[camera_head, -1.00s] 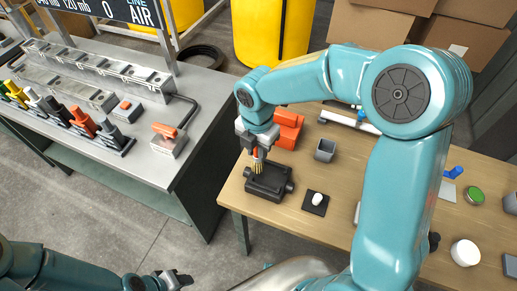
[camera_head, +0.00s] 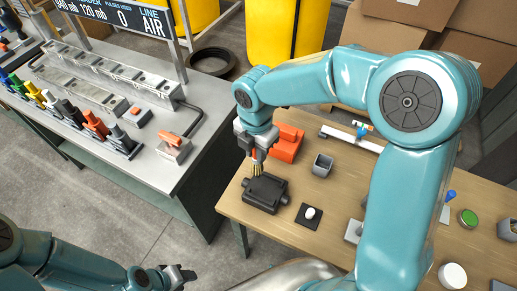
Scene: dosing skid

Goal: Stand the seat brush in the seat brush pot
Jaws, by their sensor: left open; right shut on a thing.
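The seat brush (camera_head: 257,166), with tan bristles and a reddish handle, points bristles down in my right gripper (camera_head: 257,151), which is shut on it. The brush is over the back left part of a black valve-like block (camera_head: 267,193) on the wooden table; I cannot tell whether the bristles touch it. A small grey open-topped pot (camera_head: 322,165), likely the seat brush pot, stands upright to the right of the gripper and looks empty. My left gripper (camera_head: 184,274) is open and empty, low over the floor side, away from the table.
An orange block (camera_head: 287,142) stands behind the black block. A black pad (camera_head: 308,216) with a white piece lies in front of the pot. A grey bench (camera_head: 190,150) with colored-handled tools is at left. My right arm hides the table's middle.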

